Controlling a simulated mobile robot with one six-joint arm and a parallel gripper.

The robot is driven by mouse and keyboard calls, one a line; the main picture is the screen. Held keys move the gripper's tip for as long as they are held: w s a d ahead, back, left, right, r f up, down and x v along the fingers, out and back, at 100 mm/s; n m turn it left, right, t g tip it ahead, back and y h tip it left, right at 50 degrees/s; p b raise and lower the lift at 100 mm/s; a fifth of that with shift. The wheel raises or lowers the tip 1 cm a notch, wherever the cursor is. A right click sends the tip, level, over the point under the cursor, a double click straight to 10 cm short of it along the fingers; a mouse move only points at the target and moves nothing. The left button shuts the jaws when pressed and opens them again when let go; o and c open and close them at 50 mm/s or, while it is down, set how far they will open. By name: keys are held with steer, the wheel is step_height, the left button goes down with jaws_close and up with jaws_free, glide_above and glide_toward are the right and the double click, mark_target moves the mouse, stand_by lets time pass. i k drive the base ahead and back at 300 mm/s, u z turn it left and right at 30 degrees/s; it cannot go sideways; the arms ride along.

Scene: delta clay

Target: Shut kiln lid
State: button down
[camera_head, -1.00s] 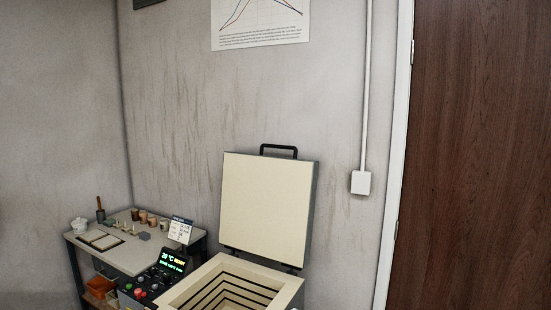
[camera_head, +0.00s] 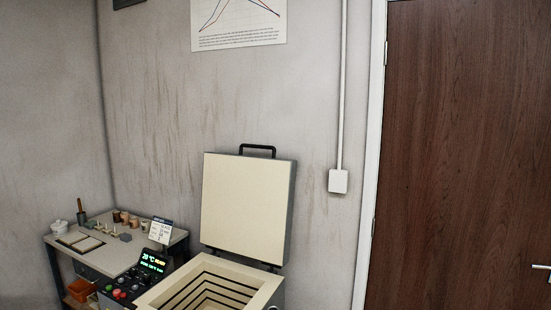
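The kiln (camera_head: 268,294) stands at the lower middle of the head view, with its pale, grooved chamber open at the top. Its lid (camera_head: 245,208) stands raised, nearly upright, at the back of the kiln near the wall. The lid has a pale inner face, and a black handle (camera_head: 257,148) sits on its top edge. The chamber looks empty in the part that shows; its lower part is cut off by the frame. My gripper is not in view.
A control panel (camera_head: 151,262) with a lit display and buttons is left of the kiln. A work table (camera_head: 118,262) with small pots and tools stands further left. A brown door (camera_head: 462,150) is at the right. A white wall box (camera_head: 338,181) hangs right of the lid.

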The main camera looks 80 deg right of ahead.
mark_target(247, 201)
steer(key=u, duration=0.3)
steer(key=k, duration=1.25)
steer(key=z, duration=1.25)
steer(key=i, duration=0.75)
steer(key=u, duration=0.2)
